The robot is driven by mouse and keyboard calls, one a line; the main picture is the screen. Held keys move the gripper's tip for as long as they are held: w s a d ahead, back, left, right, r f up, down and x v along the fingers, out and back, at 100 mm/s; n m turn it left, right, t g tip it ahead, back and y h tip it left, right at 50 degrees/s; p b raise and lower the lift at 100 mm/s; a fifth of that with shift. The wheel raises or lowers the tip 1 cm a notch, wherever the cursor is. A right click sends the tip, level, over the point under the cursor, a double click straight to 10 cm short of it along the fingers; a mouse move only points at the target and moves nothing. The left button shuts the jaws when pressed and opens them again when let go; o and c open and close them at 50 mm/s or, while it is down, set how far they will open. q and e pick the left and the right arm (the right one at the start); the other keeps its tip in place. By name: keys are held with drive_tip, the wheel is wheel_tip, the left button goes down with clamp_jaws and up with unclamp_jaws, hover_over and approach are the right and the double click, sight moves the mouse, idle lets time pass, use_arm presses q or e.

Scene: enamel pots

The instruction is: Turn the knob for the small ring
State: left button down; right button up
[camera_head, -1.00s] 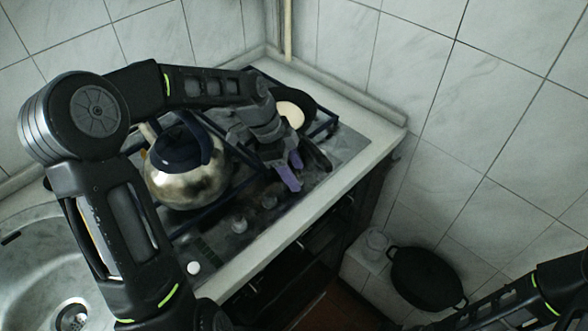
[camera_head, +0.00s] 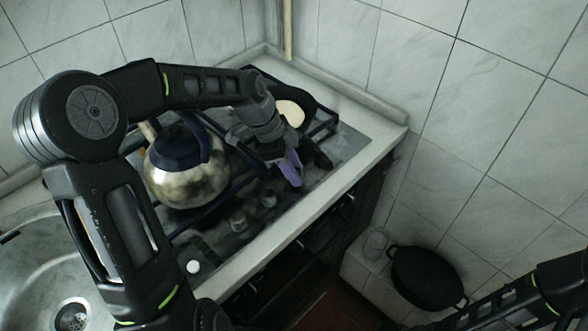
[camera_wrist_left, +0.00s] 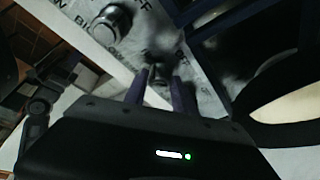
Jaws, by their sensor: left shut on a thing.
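The stove's control knobs sit along the front strip of the hob. Two show in the head view, one nearer (camera_head: 238,222) and one farther along (camera_head: 269,199). My left gripper (camera_head: 292,170), with lilac fingers, is low over the front right of the hob. In the left wrist view its fingers (camera_wrist_left: 160,88) are shut on a small dark knob (camera_wrist_left: 157,66), mostly in shadow. A round metallic knob (camera_wrist_left: 113,22) stands apart from them at upper left. The small ring is not clearly visible. My right gripper is out of view; only my right arm shows.
A metal kettle (camera_head: 185,182) with a dark lid stands on the left grate, close to my left arm. A dark pan (camera_head: 308,100) with something pale lies at the back right. A black pot (camera_head: 427,277) stands low at right. A sink (camera_head: 30,270) is at left.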

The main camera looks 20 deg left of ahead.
use_arm(q)
drive_tip(key=shift+f+n, duration=0.15)
drive_tip(key=shift+n, duration=0.15)
drive_tip(key=c, duration=1)
unclamp_jaws()
drive_tip(key=shift+c, duration=0.2)
drive_tip(key=shift+r, duration=0.2)
drive_tip(key=v, duration=0.7)
drive_tip(key=shift+s+r+b, duration=0.15)
drive_tip(key=shift+r+b, duration=0.15)
drive_tip(key=shift+b, duration=0.1)
drive_tip(key=shift+a, duration=0.1)
